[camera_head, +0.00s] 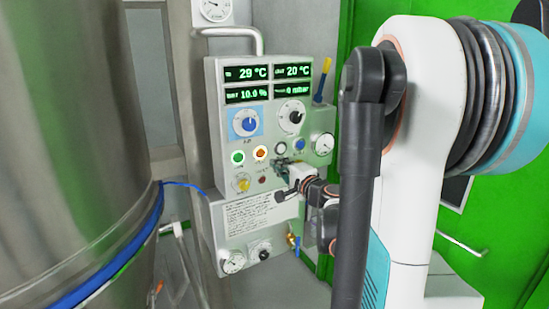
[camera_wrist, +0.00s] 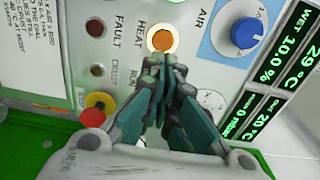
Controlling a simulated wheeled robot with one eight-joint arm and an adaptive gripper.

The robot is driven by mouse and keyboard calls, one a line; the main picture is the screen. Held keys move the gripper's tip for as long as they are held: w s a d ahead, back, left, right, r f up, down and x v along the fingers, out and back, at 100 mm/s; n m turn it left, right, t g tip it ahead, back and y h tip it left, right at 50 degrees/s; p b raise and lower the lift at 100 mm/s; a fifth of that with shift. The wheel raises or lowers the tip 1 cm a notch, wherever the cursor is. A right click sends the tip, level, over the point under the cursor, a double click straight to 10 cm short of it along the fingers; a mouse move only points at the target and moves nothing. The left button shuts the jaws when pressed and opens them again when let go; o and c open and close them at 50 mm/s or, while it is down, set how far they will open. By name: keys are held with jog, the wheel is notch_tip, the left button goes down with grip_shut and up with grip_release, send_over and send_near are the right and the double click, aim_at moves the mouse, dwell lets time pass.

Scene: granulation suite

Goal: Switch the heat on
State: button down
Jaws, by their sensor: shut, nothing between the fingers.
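The control panel (camera_head: 222,120) carries a row of round buttons. The orange button (camera_head: 260,153) has a pale ring; in the wrist view the orange button (camera_wrist: 162,39) sits beside the printed word HEAT. My gripper (camera_head: 284,172) is in front of the panel, to the lower right of the orange button in the head view. In the wrist view my gripper (camera_wrist: 166,62) has its fingertips together right at the near edge of the orange button, with nothing held. I cannot tell whether they touch it.
The blue AIR knob (camera_wrist: 247,32), a dark red FAULT lamp (camera_wrist: 97,27) and a red-and-yellow knob (camera_wrist: 93,115) are close by. A green button (camera_head: 237,157) is left of the orange one. A large steel vessel (camera_head: 75,130) stands at the left.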

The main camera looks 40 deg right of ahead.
jog(key=v, duration=0.6)
jog(key=shift+p, duration=0.45)
jog(key=shift+r, duration=0.1)
